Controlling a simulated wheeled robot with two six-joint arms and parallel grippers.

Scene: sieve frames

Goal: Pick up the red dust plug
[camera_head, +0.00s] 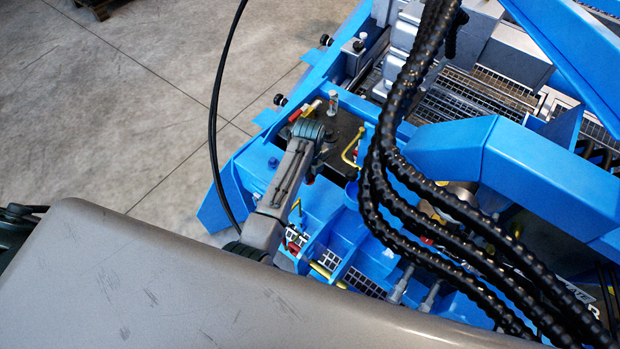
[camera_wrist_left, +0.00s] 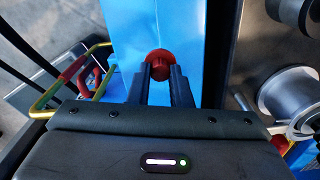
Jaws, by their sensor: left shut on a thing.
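The red dust plug (camera_wrist_left: 160,62) is a round red piece with a wider disc behind a small knob, seen in the left wrist view. It sits between the fingertips of my left gripper (camera_wrist_left: 161,73), which is shut on it. Behind the plug is a blue painted surface (camera_wrist_left: 170,20). I cannot tell whether the plug touches that surface. In the head view my left arm reaches up from the lower middle over the blue machine, and its fingertips are hard to make out. My right gripper is not in view.
A yellow handle (camera_head: 352,147) stands near my left wrist. Thick black cable chains (camera_head: 385,165) hang to its right, in front of a large blue beam (camera_head: 465,150). Metal spools (camera_wrist_left: 287,93) show at the right in the wrist view. Concrete floor (camera_head: 120,90) lies open at left.

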